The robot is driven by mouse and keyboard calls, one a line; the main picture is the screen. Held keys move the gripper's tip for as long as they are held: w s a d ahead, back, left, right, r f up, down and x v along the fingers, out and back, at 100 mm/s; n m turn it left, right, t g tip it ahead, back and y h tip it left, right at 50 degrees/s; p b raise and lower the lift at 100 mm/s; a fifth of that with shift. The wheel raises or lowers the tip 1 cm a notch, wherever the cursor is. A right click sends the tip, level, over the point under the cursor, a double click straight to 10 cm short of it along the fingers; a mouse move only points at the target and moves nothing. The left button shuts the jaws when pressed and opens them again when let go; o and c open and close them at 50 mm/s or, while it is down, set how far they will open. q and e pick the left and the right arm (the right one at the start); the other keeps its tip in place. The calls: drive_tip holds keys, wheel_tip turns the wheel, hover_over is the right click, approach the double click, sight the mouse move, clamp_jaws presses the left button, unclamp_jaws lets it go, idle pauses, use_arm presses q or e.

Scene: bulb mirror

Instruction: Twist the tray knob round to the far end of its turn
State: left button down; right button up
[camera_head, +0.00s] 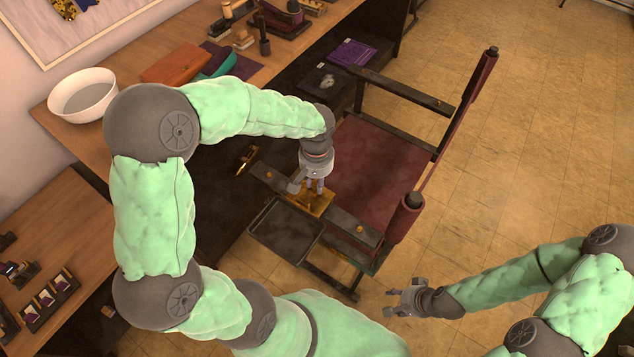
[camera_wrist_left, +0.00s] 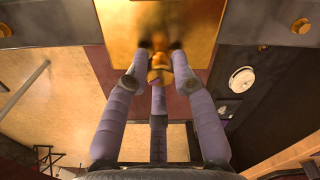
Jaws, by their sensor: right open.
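The brass plate (camera_head: 322,206) is on the near arm of a dark chair with a red seat (camera_head: 375,165). A dark tray (camera_head: 285,232) sits level beside that arm. My left gripper (camera_head: 316,188) points down at the plate and hides most of the knob in the head view. In the left wrist view, the brass knob (camera_wrist_left: 160,68) lies between the gripper's fingers (camera_wrist_left: 159,75), below the plate (camera_wrist_left: 160,22). I cannot tell whether they press on it. My right gripper (camera_head: 392,299) is open and empty over the floor, right of the chair.
A wooden desk (camera_head: 130,120) with a white bowl (camera_head: 82,95), an orange case (camera_head: 178,62) and small items stands behind and left. A chair post (camera_head: 404,218) rises right of the plate. Tiled floor (camera_head: 540,130) is clear on the right.

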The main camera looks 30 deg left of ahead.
use_arm(q)
drive_tip(key=shift+m+p, duration=0.95)
drive_tip(key=shift+m, duration=0.85)
drive_tip(key=shift+m+p, duration=0.45)
drive_tip(key=shift+m, duration=0.35)
drive_tip(key=shift+m+p, duration=0.5)
drive_tip(key=shift+m, duration=0.6)
drive_tip(key=shift+m+p, duration=1.1)
drive_tip(key=shift+m, duration=0.7)
